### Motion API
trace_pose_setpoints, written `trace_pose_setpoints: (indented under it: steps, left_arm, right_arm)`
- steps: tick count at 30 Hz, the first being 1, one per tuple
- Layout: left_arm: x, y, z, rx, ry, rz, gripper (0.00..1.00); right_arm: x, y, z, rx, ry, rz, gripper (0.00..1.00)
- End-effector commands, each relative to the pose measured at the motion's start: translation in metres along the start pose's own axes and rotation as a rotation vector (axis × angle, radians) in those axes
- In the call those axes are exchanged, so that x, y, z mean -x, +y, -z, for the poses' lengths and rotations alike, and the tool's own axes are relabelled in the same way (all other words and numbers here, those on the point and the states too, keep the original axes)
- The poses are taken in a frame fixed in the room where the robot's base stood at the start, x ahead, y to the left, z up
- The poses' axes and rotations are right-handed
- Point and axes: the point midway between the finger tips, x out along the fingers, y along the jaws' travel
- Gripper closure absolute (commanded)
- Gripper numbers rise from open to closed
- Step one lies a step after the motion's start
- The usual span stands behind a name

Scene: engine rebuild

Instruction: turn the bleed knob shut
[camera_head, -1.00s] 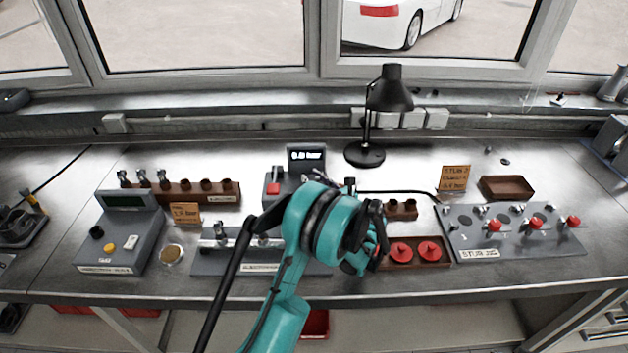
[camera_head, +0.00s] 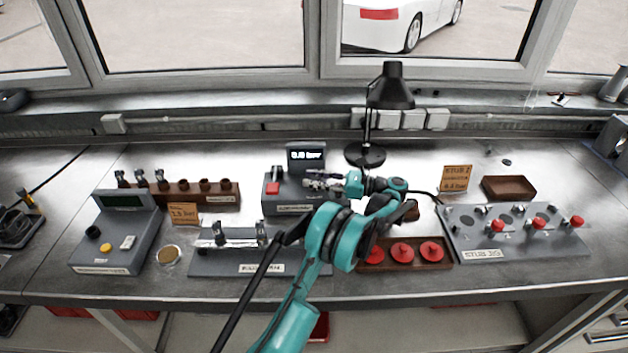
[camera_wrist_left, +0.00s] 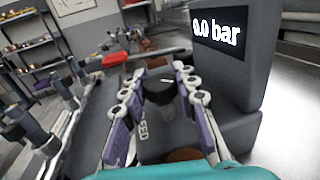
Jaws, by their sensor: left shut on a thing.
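The grey bleed unit (camera_head: 288,203) stands mid-bench, with a display (camera_head: 305,156) that reads 0.0 bar. The display also shows large in the left wrist view (camera_wrist_left: 218,32). My left gripper (camera_head: 314,181) reaches in from the right over the unit's top. In the left wrist view, its two fingers (camera_wrist_left: 157,82) are on either side of the dark bleed knob (camera_wrist_left: 160,97), shut on it. Part of a label ending in "EED" shows beside the fingers. The knob is hidden in the head view. My right gripper is not in view.
A red button (camera_head: 272,188) is at the unit's left. A black lamp (camera_head: 366,155) stands behind my arm. A brown tray (camera_head: 440,262) with red caps lies in front. The stub jig (camera_head: 515,240) is at the right. A socket rack (camera_head: 190,195) is at the left.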

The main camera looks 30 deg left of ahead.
Motion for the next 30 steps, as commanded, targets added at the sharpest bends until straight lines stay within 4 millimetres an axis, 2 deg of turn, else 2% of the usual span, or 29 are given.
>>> trace_pose_setpoints:
  steps: [18,19,21,30]
  left_arm:
    - [-0.0005,-0.0003,-0.0001,0.000,0.000,-0.042,1.00]
    - [-0.0005,-0.0003,-0.0001,0.000,0.000,-0.042,0.64]
    - [-0.0004,-0.0003,-0.0001,0.000,0.000,-0.042,0.49]
    - [-0.0003,-0.0002,-0.0013,0.000,0.000,-0.042,0.49]
  right_arm:
    - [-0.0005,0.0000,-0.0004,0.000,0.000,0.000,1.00]
    - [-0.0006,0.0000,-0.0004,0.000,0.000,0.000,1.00]
    - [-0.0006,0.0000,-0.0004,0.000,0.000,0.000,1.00]
    - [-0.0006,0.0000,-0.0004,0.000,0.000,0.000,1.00]
